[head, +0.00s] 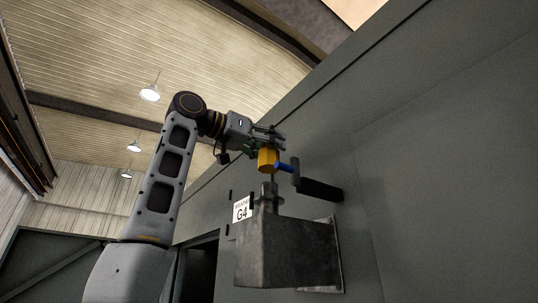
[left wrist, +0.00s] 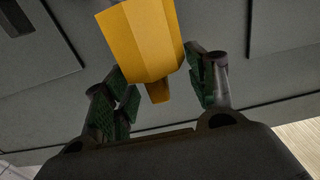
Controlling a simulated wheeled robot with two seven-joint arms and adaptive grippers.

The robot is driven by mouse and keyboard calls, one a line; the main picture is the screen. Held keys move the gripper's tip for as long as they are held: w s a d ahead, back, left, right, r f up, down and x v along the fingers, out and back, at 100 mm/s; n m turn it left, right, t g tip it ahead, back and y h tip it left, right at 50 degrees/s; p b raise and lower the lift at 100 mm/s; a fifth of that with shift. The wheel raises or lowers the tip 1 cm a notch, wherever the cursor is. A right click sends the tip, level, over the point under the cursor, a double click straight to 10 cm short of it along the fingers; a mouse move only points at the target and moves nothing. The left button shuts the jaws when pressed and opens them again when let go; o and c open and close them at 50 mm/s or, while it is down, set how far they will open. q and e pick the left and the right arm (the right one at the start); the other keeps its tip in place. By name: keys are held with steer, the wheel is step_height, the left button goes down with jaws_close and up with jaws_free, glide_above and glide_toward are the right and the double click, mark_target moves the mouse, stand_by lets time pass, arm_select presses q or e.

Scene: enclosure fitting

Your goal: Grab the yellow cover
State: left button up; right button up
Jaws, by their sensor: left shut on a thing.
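The yellow cover (head: 267,161) is a faceted yellow piece. It is at the fingers of my left gripper (head: 270,142), above a grey metal box on the wall. In the left wrist view the yellow cover (left wrist: 142,40) fills the space between the green-padded fingers of my left gripper (left wrist: 160,82), with a narrow stub pointing toward the palm. The gripper is shut on the cover. The exact contact of the pads is partly hidden. My right gripper is in neither view.
A grey metal box (head: 285,255) juts from the dark wall panel, with a short upright post (head: 268,197) below the cover. A blue piece (head: 285,168) and a dark bar (head: 318,190) stand close right of the cover. Left of the arm is free room.

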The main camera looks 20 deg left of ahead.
arm_select(q)
steer(key=shift+r, duration=0.95)
steer(key=shift+r, duration=0.1)
